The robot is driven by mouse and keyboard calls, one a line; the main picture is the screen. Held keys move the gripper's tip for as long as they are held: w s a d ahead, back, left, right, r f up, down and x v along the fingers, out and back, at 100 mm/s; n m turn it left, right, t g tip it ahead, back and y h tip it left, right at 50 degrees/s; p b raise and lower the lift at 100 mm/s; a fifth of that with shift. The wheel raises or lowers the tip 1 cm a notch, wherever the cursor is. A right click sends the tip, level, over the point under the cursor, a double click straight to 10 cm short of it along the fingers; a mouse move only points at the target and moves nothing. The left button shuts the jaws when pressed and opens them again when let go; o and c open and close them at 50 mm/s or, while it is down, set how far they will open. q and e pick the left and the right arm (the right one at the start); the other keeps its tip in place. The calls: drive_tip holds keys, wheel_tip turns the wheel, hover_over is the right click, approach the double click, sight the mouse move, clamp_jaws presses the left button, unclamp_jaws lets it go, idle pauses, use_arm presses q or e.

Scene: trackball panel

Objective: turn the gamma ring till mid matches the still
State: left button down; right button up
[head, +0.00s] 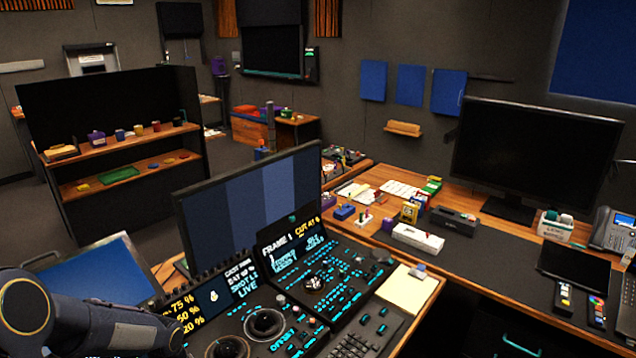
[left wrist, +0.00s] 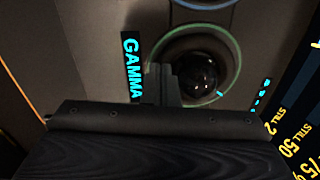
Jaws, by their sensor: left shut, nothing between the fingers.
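The gamma ring (left wrist: 236,62) surrounds a dark, glossy trackball (left wrist: 198,72) beside the glowing GAMMA label (left wrist: 131,68) in the left wrist view. My left gripper (left wrist: 165,84) is shut and empty, its fingertips overlapping the ring's label side in the picture. I cannot tell whether they touch it. In the head view, the leftmost trackball and ring (head: 228,347) are cut by the bottom edge; my left arm comes in beside them. The monitor (head: 250,200) shows vertical bands in blue-grey shades. A small display (head: 185,312) reads 75, 50 and 20 percent. My right gripper is out of view.
Another trackball (head: 264,323) sits close by on the panel. A lit screen (head: 290,240) reads FRAME 1, with glowing keys (head: 335,285) below. A notepad (head: 407,289) lies to the right. The blue screen (head: 90,275) stands behind my left arm.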

use_arm(q)
drive_tip(key=shift+s+a+m, duration=0.15)
drive_tip(key=shift+m, duration=0.15)
wheel_tip(320, 180, up, 9)
drive_tip(key=p, duration=0.6)
drive_tip(key=shift+p, duration=0.3)
drive_tip(key=shift+r, duration=0.1)
